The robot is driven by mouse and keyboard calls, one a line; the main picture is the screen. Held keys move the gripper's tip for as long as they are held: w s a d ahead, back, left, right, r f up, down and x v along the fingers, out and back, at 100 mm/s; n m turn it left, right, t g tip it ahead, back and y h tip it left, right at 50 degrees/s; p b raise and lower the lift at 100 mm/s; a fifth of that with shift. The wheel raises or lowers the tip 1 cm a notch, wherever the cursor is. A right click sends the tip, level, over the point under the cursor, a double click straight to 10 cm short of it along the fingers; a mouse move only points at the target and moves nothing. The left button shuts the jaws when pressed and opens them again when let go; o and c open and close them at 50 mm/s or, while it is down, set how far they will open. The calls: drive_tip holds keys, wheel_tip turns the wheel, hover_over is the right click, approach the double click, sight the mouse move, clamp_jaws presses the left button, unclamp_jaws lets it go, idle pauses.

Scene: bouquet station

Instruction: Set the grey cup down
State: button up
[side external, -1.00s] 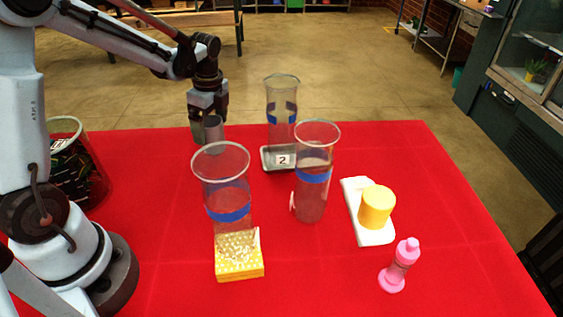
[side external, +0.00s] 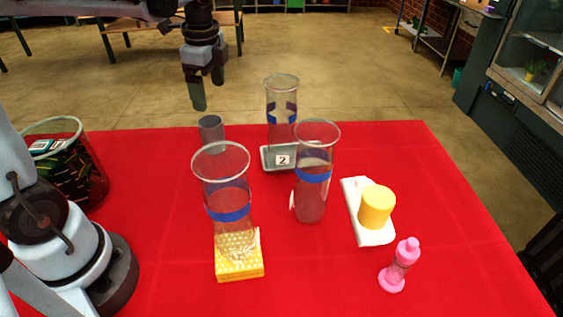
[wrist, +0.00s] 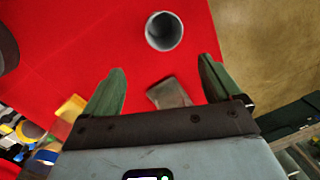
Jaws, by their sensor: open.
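The grey cup (side external: 211,131) stands upright on the red table near its far edge, behind the front left glass vase. The wrist view looks down into its round open mouth (wrist: 164,31). My gripper (side external: 198,100) is above the table's far edge, higher than the cup and apart from it. In the wrist view the two green fingers of my gripper (wrist: 160,78) are spread wide with nothing between them. The cup lies beyond the fingertips there.
Tall glass vases with blue bands stand on a yellow dotted block (side external: 239,262), on a grey tray (side external: 268,160), and at centre (side external: 312,190). A yellow cylinder (side external: 376,207) on a white pad, a pink bottle (side external: 399,267) and a dark bin (side external: 68,165) are around. Red cloth is clear left of the vases.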

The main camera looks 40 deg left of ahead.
drive_tip(key=s+d+f+n+t+h, duration=0.1)
drive_tip(key=s+d+f+n+t, duration=0.1)
drive_tip(key=s+d+n+t, duration=0.4)
drive_tip(key=shift+s+d+f+n+t, duration=0.25)
drive_tip(key=shift+s+d+n, duration=0.85)
drive_tip(key=shift+d+n, duration=1.5)
drive_tip(key=shift+a+r+n, duration=0.1)
drive_tip(key=shift+a+n, duration=0.5)
drive_tip(key=shift+a, duration=0.05)
